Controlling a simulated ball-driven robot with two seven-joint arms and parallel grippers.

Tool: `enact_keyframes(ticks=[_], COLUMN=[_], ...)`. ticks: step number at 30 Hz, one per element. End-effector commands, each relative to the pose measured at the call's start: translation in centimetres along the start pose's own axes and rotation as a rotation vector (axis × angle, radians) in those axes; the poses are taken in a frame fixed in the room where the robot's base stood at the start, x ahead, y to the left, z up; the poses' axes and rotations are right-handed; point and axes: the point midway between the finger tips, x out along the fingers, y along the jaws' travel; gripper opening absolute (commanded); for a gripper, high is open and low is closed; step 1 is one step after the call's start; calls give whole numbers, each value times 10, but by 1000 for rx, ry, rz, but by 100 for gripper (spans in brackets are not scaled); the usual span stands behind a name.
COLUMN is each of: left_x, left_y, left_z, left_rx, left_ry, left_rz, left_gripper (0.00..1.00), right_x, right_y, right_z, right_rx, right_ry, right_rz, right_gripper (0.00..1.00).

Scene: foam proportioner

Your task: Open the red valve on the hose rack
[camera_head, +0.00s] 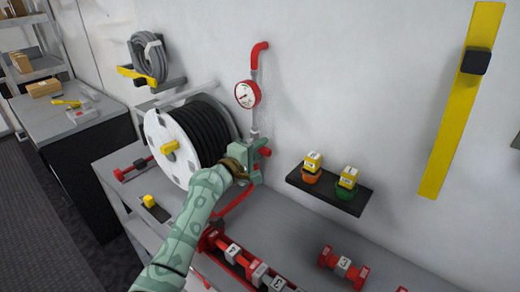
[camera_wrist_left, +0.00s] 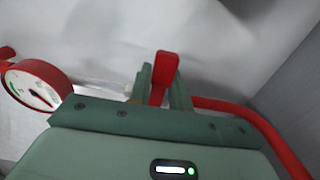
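The red valve handle (camera_wrist_left: 163,72) stands up between the two green fingers of my left gripper (camera_wrist_left: 161,90) in the left wrist view. The fingers are close together and look shut on it. In the head view my left gripper (camera_head: 252,161) is at the red pipe, right of the hose reel, and a bit of the red handle (camera_head: 265,152) shows past it. Most of the valve is hidden by the gripper. A round gauge (camera_head: 247,94) is above it on the pipe and also shows in the left wrist view (camera_wrist_left: 35,86). My right gripper is not in view.
The white hose reel (camera_head: 165,145) with black hose is close left of my left gripper. A dark wall shelf (camera_head: 340,194) with small yellow-topped items is to the right. The grey bench (camera_head: 290,225) below carries red numbered dumbbell-like pieces.

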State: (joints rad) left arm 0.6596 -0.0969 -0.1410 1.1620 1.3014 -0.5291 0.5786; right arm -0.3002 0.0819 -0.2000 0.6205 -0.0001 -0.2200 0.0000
Motion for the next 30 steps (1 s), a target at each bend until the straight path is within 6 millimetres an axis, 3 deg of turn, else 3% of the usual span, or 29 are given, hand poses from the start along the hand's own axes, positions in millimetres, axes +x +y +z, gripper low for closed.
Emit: enact_keyframes(ticks=[11, 30], left_x=[0, 0], left_y=[3, 23], left_z=[0, -5], left_rx=[-53, -487], left_ry=[0, 0], left_rz=[-1, -1], left_gripper=[0, 0], right_x=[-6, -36], right_y=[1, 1], right_z=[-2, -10], right_rx=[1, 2], right_ry=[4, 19], right_rz=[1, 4], right_gripper=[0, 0])
